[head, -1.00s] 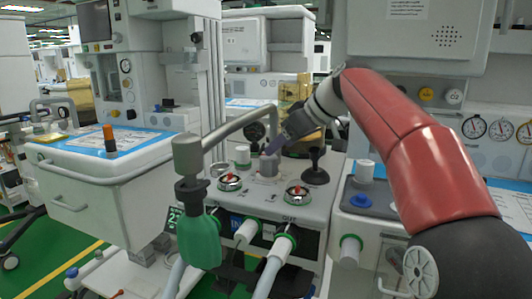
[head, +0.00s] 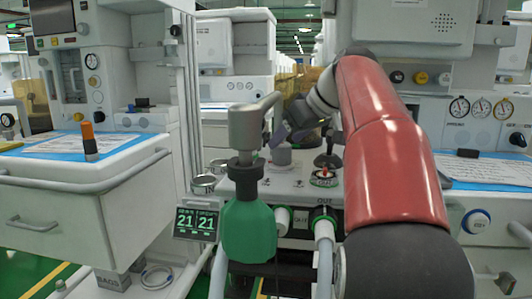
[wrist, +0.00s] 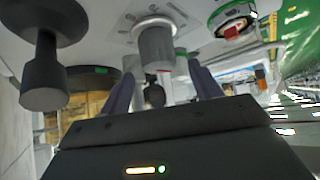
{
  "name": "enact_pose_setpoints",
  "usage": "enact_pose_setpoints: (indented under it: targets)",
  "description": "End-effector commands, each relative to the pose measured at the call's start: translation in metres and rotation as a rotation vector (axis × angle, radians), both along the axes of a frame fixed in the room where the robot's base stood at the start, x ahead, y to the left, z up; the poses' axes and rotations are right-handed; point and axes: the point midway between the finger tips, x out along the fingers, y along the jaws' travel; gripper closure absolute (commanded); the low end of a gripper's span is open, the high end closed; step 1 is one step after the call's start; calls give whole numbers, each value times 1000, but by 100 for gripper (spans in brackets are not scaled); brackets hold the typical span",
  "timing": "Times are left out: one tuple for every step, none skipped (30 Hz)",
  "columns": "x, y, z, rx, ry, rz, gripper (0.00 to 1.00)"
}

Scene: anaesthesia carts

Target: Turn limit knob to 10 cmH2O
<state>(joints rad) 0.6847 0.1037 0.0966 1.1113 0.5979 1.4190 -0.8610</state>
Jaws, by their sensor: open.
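My gripper (head: 281,135) is just above and beside the knob. In the wrist view my gripper (wrist: 160,76) has its two dark fingers apart, with the knob's end lying between and just beyond their tips. I cannot tell whether either finger touches it. The scale numbers are unreadable.
A black knob on a stem (wrist: 45,75) stands beside the limit knob. A red-and-green dial (head: 324,178) is on its other side. A grey post with a green bag (head: 248,230) rises in front.

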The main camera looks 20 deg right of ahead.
Motion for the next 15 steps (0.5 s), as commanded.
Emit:
enact_pose_setpoints:
  targets:
    - [6,3,-9,2,2,2,37]
    - [10,4,-12,2,2,3,37]
    - [14,6,-17,2,2,3,37]
    - [17,7,-20,3,1,3,37]
    - [20,8,-23,2,2,3,37]
    - [24,9,-27,2,2,1,37]
    - [26,9,-29,2,2,1,37]
    - [28,10,-31,2,2,1,37]
    - [31,11,-33,2,2,1,37]
    - [32,12,-35,1,1,1,37]
    - [33,12,-36,1,0,1,37]
    - [34,13,-36,1,0,1,37]
    - [35,13,-37,1,0,1,37]
    - [35,13,-37,0,-1,1,37]
    - [35,13,-37,0,-1,1,37]
